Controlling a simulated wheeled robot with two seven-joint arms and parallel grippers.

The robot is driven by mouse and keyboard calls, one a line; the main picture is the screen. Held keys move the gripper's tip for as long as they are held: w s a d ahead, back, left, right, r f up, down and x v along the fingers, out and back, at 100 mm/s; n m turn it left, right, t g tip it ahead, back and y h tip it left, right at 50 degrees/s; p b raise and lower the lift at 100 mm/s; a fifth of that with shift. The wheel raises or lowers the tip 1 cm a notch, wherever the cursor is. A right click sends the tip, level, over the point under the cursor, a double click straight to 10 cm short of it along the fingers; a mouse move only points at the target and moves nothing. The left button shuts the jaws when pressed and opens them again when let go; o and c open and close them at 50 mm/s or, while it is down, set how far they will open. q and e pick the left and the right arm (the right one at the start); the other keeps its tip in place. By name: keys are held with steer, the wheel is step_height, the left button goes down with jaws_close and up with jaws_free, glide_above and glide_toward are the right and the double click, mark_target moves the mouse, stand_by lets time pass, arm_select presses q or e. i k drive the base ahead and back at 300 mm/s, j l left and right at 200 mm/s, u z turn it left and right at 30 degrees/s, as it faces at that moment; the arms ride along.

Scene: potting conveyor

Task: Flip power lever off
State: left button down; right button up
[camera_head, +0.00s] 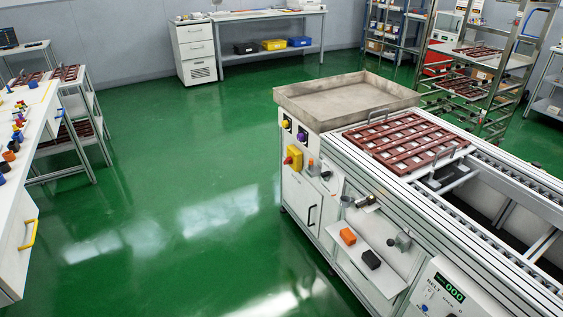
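The conveyor machine (318,213) stands at the right, and its white end panel carries several controls. Near the panel's top are a small yellow-and-black switch (286,124) and a purple-and-black one (302,135). Below them is a yellow box (295,157) with a red knob (288,160) on its left side. To its right is a small grey fitting with an orange tip (311,163). I cannot tell which of these is the power lever, or its position. Neither of my grippers is in view.
A side shelf (340,238) holds orange and black blocks. A white bench (22,170) stands left. The green floor (170,190) between is clear.

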mark_target(290, 160)
steer(key=i+j+z, duration=0.35)
steer(key=i+j, duration=0.4)
steer(key=i, duration=0.15)
steer(key=i+j+z, duration=0.35)
steer(key=i+j, duration=0.45)
steer(key=j, duration=0.2)
